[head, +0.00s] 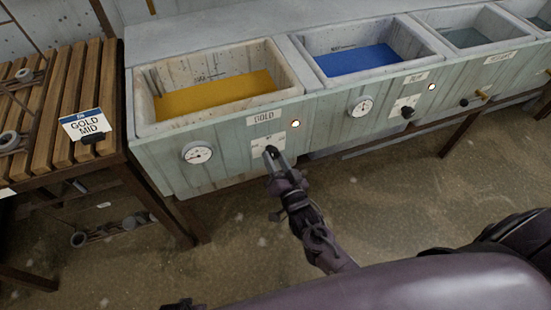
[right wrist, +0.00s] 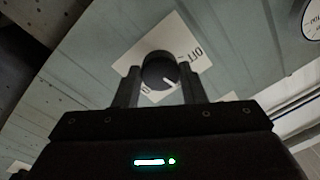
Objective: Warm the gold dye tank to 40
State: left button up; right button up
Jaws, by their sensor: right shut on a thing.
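The gold dye tank (head: 147,108) holds yellow dye and carries a GOLD label on its front. Its round dial gauge (head: 197,153) is left of the label; the reading is too small to tell. A small lamp (head: 295,124) glows beside the label. My right gripper (head: 271,152) is at the white control plate under the label, shut on the black knob. In the right wrist view the knob (right wrist: 159,72) sits between the two fingers, with a pale pointer mark toward the lower right and "OFF" printed on the plate (right wrist: 188,36). My left gripper is not in view.
A blue dye tank (head: 320,68) with its own gauge (head: 361,106) and knob (head: 408,112) stands to the right, with more tanks beyond. A slatted wooden rack (head: 62,95) with a GOLD MID card (head: 85,125) stands left. The floor in front is open.

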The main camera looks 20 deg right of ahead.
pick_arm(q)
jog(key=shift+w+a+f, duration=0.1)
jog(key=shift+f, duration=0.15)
pick_arm(e)
jog(key=shift+m, duration=0.9)
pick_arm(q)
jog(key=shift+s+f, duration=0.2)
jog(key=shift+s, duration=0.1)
pick_arm(e)
jog(key=o, duration=1)
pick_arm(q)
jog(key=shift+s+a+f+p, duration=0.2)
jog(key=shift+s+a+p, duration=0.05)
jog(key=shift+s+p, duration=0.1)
pick_arm(e)
jog(key=s, duration=0.7)
jog(key=shift+s+d+f, duration=0.2)
jog(key=shift+s+f, duration=0.05)
jog(key=shift+s, duration=0.15)
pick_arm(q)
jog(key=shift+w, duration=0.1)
